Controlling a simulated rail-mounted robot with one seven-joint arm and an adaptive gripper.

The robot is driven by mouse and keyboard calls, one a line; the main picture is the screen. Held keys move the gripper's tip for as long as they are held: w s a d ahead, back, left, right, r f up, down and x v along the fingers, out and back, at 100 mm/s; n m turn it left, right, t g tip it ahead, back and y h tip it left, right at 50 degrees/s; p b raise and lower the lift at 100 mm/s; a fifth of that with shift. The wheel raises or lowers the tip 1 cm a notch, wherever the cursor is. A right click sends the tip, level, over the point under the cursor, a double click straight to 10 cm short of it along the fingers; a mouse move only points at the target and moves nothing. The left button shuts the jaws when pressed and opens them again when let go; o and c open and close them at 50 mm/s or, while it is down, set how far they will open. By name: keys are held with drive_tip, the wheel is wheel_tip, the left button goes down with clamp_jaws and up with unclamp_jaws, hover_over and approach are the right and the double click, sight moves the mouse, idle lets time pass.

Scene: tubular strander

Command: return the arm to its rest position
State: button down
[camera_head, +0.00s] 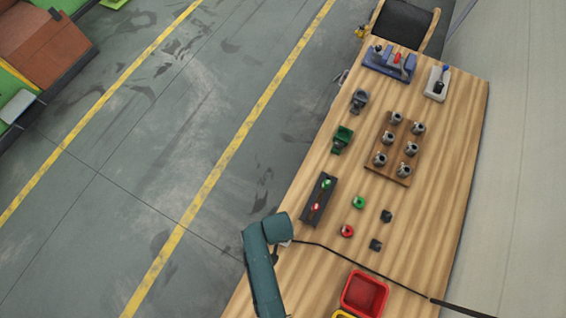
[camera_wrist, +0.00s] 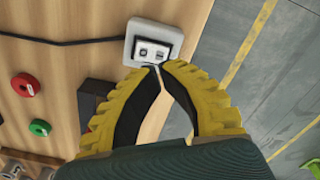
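My teal arm (camera_head: 262,272) reaches in from the bottom of the head view over the left edge of the wooden workbench (camera_head: 440,170). Its end bends right, near a pale box on the bench edge; my gripper cannot be made out there. In the wrist view my gripper (camera_wrist: 157,68) has two yellow ribbed fingers with black inner pads. The fingertips come together with nothing held between them. They appear just in front of a white socket box (camera_wrist: 153,42) with a black cable (camera_wrist: 65,41); I cannot tell whether they touch it.
A black tray (camera_head: 318,199), green and red rings (camera_head: 347,231), dark blocks, a board with several metal parts (camera_head: 395,148) and a red bin (camera_head: 364,294) occupy the bench. A wall (camera_head: 520,160) stands right. Open floor (camera_head: 130,190) with yellow lines lies left.

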wheel_tip(320, 180, up, 2)
drive_tip(key=shift+r+p, duration=0.25)
drive_tip(key=shift+p, duration=0.7)
drive_tip(key=shift+f, duration=0.15)
drive_tip(key=shift+d, duration=0.1)
